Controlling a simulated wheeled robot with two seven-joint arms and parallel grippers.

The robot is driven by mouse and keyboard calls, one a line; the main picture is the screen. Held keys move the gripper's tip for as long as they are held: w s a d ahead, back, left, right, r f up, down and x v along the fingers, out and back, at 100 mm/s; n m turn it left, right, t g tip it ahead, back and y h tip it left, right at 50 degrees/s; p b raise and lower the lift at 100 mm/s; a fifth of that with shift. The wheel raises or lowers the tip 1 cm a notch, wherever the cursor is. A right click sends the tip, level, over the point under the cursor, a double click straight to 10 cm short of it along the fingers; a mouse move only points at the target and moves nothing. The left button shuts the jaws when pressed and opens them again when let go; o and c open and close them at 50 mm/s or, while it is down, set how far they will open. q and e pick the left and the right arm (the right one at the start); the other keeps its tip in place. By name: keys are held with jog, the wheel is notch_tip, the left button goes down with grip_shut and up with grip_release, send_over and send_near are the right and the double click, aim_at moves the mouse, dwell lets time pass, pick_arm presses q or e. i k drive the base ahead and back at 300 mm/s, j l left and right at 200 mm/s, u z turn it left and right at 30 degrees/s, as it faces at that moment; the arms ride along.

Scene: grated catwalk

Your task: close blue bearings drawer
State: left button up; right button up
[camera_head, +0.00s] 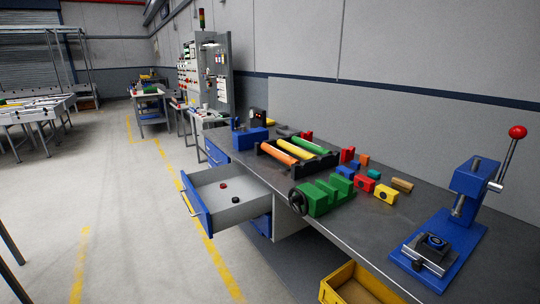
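A drawer with a blue front (196,204) and a pale grey inside stands pulled out from the workbench, towards the left. A small dark red round part (223,185) and a small black round part (236,199) lie on its floor. No label can be read on the drawer front. Neither of my grippers shows in the head view.
The dark workbench top (330,232) carries a green vise (325,196), a black rack with coloured rollers (297,150), several coloured blocks and a blue press (465,195). A yellow bin (356,284) stands below the bench edge. The floor left of the drawer is clear.

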aim_at(214, 207)
jog(key=i+j, duration=0.85)
jog(key=j, duration=0.3)
jog(key=i+j, duration=0.45)
jog(key=j, duration=0.1)
